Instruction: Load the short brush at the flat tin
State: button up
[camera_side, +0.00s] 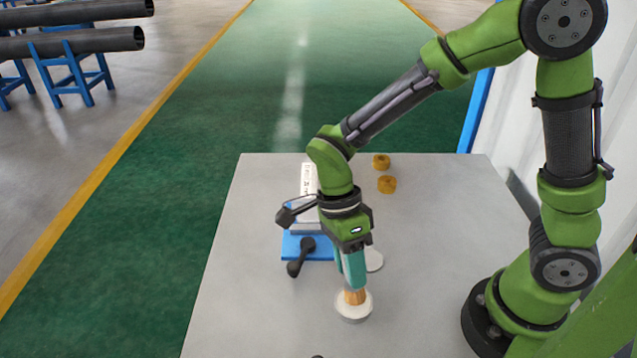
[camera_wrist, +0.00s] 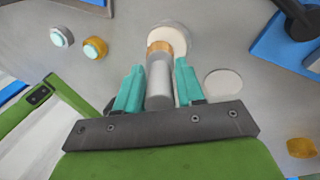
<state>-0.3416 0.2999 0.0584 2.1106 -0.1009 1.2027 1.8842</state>
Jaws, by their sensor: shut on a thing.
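My gripper (camera_side: 351,280) points down over the table and is shut on the short brush (camera_side: 355,297). The brush also shows in the wrist view (camera_wrist: 159,85), its grey handle between my teal fingers and its wooden-coloured collar ahead of them. The flat tin (camera_side: 364,308), round with pale contents, stands on the table under the brush. It shows at the top in the wrist view (camera_wrist: 180,37). The brush's lower end is at the tin's pale surface; the bristles are hidden, and I cannot tell how deep they sit.
A pale flat disc (camera_side: 375,260) lies beside the tin. A blue base (camera_side: 292,248) with a black handle (camera_side: 300,260) stands behind my gripper. Two yellow-brown round parts (camera_side: 381,162) (camera_side: 387,184) sit at the back. The table's left front is clear.

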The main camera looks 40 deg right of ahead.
jog(key=shift+f, duration=0.5)
dwell(1.1)
jog(key=shift+r, duration=3.55)
